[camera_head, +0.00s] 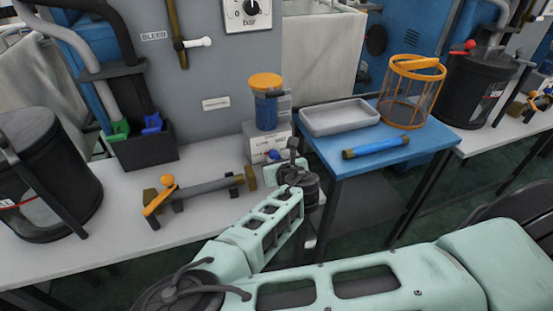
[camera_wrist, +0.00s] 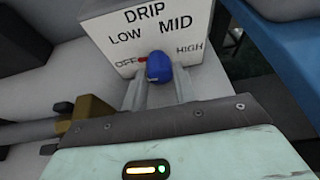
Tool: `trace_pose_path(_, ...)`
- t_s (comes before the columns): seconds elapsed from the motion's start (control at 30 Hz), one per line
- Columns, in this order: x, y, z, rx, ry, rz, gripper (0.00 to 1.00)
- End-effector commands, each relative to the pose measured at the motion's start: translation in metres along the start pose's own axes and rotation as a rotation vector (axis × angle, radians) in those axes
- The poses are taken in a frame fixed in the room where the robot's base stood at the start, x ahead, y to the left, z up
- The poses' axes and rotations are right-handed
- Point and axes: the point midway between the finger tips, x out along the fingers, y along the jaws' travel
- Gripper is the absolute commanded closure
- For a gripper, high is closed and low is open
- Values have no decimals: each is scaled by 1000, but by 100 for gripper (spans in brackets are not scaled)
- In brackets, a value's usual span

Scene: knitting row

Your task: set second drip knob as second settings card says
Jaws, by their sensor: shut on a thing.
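The drip box (camera_wrist: 150,35) is white with black words DRIP, OFF, LOW, MID and HIGH. It also shows in the head view (camera_head: 257,146), below an orange-capped blue cup. Its blue drip knob (camera_wrist: 159,67) sits on the front face, and a red mark at its left side lies by OFF. My gripper (camera_wrist: 161,84) is shut on the blue knob, a finger on either side. In the head view my gripper (camera_head: 284,166) is at the box front and partly hides it. A small white label (camera_head: 216,103) on the grey wall is too small to read; I cannot tell which card it is.
An orange-handled valve with a pipe (camera_head: 200,189) lies on the bench left of the box. A blue table (camera_head: 350,163) at right holds a grey tray (camera_head: 340,117), a blue tube (camera_head: 376,147) and an orange wire basket (camera_head: 411,92). A black canister (camera_head: 45,170) stands at far left.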

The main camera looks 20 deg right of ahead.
Motion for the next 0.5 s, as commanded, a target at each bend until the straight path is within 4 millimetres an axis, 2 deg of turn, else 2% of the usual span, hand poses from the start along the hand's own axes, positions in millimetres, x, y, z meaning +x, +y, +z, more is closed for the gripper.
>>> trace_pose_path(0.5, 0, -6, 2, 433, 14, 176, 94)
